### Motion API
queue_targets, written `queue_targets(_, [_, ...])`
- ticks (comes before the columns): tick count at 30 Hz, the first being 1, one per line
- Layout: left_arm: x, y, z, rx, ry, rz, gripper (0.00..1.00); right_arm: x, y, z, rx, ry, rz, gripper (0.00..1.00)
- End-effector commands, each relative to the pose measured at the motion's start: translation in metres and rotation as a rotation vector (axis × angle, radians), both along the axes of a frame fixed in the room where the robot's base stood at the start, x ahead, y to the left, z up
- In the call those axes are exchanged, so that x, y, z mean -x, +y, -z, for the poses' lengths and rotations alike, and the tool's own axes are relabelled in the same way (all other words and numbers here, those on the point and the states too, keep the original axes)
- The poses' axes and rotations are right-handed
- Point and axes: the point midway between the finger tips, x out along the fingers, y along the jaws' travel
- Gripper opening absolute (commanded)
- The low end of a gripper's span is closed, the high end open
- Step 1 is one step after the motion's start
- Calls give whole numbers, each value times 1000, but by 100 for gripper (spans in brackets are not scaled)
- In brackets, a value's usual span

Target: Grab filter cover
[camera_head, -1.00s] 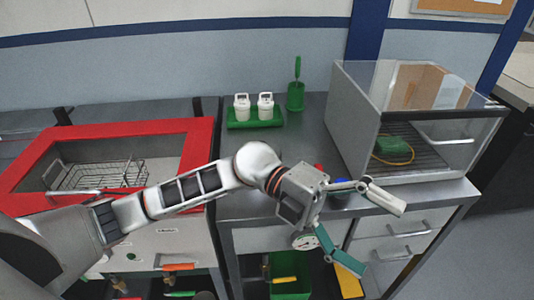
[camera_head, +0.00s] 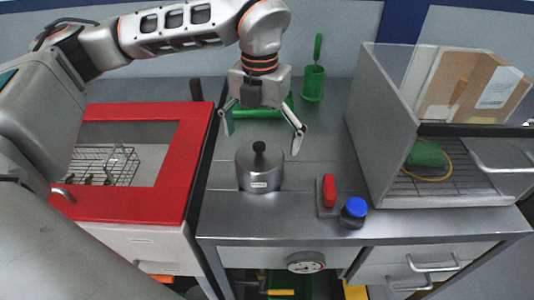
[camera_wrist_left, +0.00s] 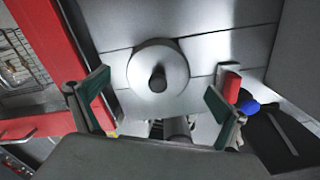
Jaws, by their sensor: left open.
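A round grey metal housing (camera_head: 260,180) stands on the steel worktop. Its cover (camera_head: 245,157) is a shallow metal lid with a black knob (camera_head: 259,147). My left gripper (camera_head: 263,140) is open and empty, pointing down above the housing, its fingers spread wider than the knob. In the left wrist view, the cover (camera_wrist_left: 175,62) lies beyond the fingertips, with its knob (camera_wrist_left: 158,78) between the two green-padded fingers (camera_wrist_left: 157,95). No finger visibly touches the knob. My right gripper is not in view.
A red-handled item (camera_head: 329,190) and a blue-capped jar (camera_head: 354,212) stand right of the housing. A glass-topped cabinet (camera_head: 385,150) is further right. A red-rimmed basin (camera_head: 150,203) is at left. A green holder (camera_head: 313,82) and partly hidden green tray (camera_head: 245,114) are behind.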

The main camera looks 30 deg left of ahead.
Motion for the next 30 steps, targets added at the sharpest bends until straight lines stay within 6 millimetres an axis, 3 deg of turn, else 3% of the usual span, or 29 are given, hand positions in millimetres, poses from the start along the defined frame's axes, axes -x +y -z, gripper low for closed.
queue_targets(9, [1, 1, 34, 1, 6, 2, 100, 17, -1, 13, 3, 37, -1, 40])
queue_targets(16, [0, 2, 65, 2, 4, 2, 100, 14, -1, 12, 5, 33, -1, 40])
queue_targets(26, [-1, 2, 73, 2, 2, 3, 100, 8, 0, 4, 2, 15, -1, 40])
queue_targets(30, [-1, 2, 73, 2, 2, 3, 66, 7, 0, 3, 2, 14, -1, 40])
